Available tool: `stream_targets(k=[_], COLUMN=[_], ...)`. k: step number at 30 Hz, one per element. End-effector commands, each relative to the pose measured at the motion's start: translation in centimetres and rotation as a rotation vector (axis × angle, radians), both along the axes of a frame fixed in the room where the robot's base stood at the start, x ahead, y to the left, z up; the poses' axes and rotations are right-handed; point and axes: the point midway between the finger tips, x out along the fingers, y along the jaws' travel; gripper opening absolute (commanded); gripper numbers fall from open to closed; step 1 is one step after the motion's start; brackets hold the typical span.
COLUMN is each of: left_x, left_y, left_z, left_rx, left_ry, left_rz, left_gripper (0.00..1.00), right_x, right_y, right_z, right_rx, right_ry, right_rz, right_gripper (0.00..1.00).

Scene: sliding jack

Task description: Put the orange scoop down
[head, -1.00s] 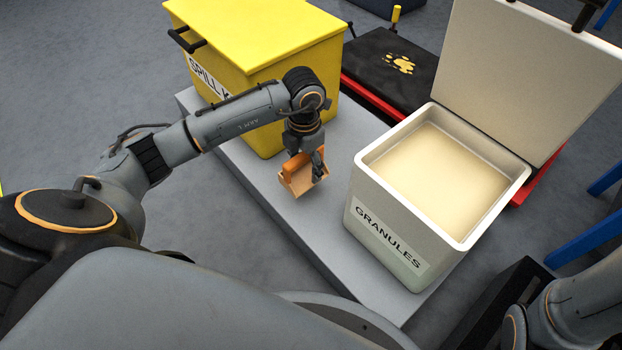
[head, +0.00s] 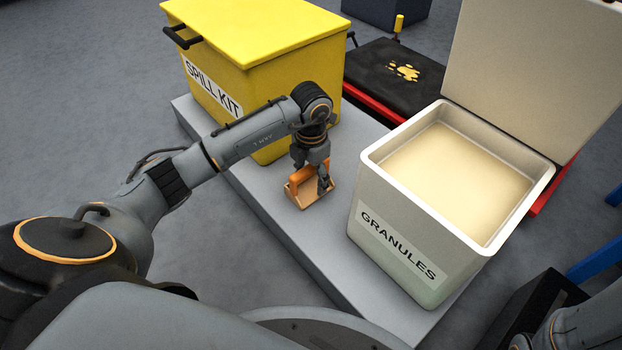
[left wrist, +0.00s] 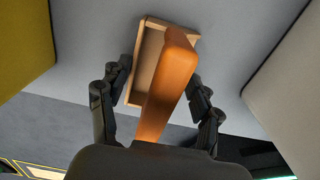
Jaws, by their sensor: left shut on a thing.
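The orange scoop (head: 313,195) has an orange handle and a tan, box-like pan. It is low over the grey platform (head: 290,232), between the yellow box and the granules bin. I cannot tell for certain whether its underside touches the platform. My left gripper (head: 311,186) points down from above and is shut on the scoop. In the left wrist view the scoop's handle (left wrist: 168,85) lies between the two dark fingers, with the pan beyond it. My right gripper is out of view; only part of that arm shows at the lower right.
The yellow spill kit box (head: 265,95) stands at the back left of the platform. The open white granules bin (head: 400,225) stands at the right, filled with pale granules (head: 460,175). A black and red cart (head: 390,80) is behind. Bare platform lies around the scoop.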

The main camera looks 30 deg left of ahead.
Motion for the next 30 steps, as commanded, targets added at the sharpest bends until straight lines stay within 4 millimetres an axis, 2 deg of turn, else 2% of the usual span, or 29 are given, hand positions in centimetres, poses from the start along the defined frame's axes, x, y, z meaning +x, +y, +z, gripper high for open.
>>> stream_targets(k=[5, 6, 9, 22, 26, 30], left_x=[0.0, 0.0, 0.0, 0.0, 0.0, 0.1], left_y=[0.0, 0.0, 0.0, 0.0, 0.0, 0.0], left_z=[-0.1, -0.2, -0.2, 0.1, 1.1, 2.9], left_rx=[0.0, 0.0, 0.0, 0.0, 0.001, 0.001], left_ry=[-0.001, -0.001, -0.001, -0.001, -0.001, -0.003], left_rz=[0.0, 0.0, 0.0, 0.0, 0.0, -0.001], left_gripper=[0.39, 0.66, 0.86, 0.86, 0.86, 0.86], right_x=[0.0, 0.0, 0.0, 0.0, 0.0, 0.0], right_y=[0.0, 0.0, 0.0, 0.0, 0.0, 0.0], right_z=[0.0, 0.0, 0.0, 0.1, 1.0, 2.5], right_rx=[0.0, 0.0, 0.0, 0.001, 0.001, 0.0], right_ry=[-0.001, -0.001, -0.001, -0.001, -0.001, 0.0], right_rz=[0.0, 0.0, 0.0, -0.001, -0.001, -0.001], right_gripper=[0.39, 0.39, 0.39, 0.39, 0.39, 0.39])
